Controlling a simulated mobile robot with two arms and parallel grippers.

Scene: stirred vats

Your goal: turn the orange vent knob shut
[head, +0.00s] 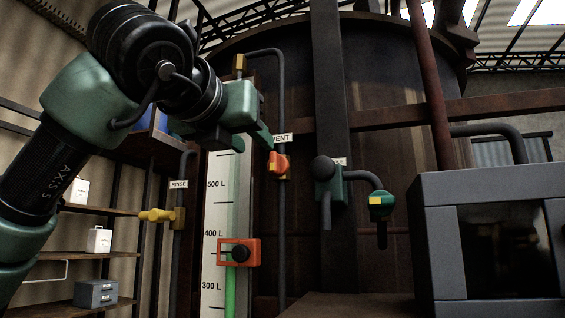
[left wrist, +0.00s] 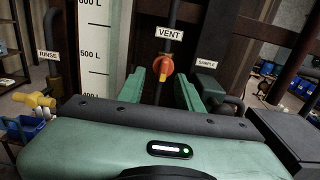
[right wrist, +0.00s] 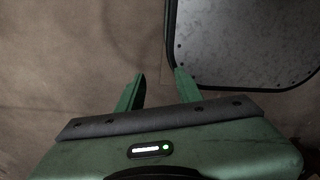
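The orange vent knob (head: 278,163) sits on a grey vertical pipe just under the VENT label (head: 283,138), against the large dark vat. In the left wrist view the knob (left wrist: 163,69) has a yellow mark and lies ahead, between the lines of the two fingers. My left gripper (head: 254,140) is up and left of the knob in the head view. In the left wrist view its green fingers (left wrist: 162,88) stand apart, open and empty, not touching the knob. My right gripper (right wrist: 156,80) is open and empty in the right wrist view, facing a bare brownish surface.
A sight gauge (head: 215,210) with an orange-framed slider (head: 239,252) stands left of the vent pipe. A yellow rinse valve (head: 157,215) is farther left. A green sample valve (head: 381,204) is to the right. A grey box (head: 490,240) fills the lower right.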

